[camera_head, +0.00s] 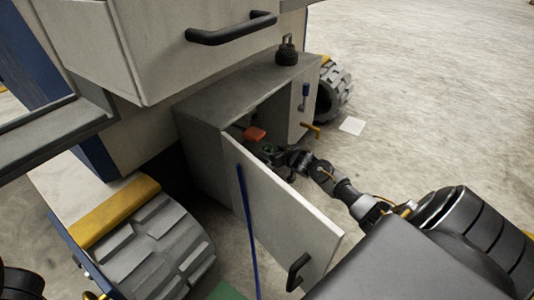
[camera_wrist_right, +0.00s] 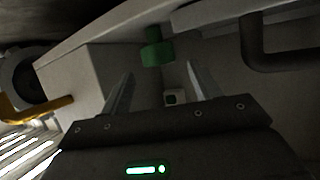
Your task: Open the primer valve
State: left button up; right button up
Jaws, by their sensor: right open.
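A cabinet (camera_head: 205,135) below a drawer has its door (camera_head: 285,215) swung open. My right gripper (camera_head: 270,152) reaches into the opening, partly in shadow. In the right wrist view my right gripper (camera_wrist_right: 160,80) is open, with nothing between its fingers. A green part (camera_wrist_right: 157,48) lies just beyond the fingertips, roughly between them. A bit of green (camera_head: 268,149) also shows at the gripper in the head view. No label shows, so I cannot tell whether this green part is the primer valve. A red-orange part (camera_head: 255,133) sits inside the cabinet near the gripper.
A black handle (camera_head: 297,270) is on the open door. Treaded wheels (camera_head: 160,250) flank the cabinet.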

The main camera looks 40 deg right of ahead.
aim_at(269, 148)
jog(key=b+x, duration=0.2)
jog(key=x, duration=0.2)
jog(key=shift+f+b, duration=0.3)
jog(key=shift+b, duration=0.05)
jog(key=shift+w+b, duration=0.3)
jog(key=shift+w, duration=0.35)
jog(key=c, duration=1)
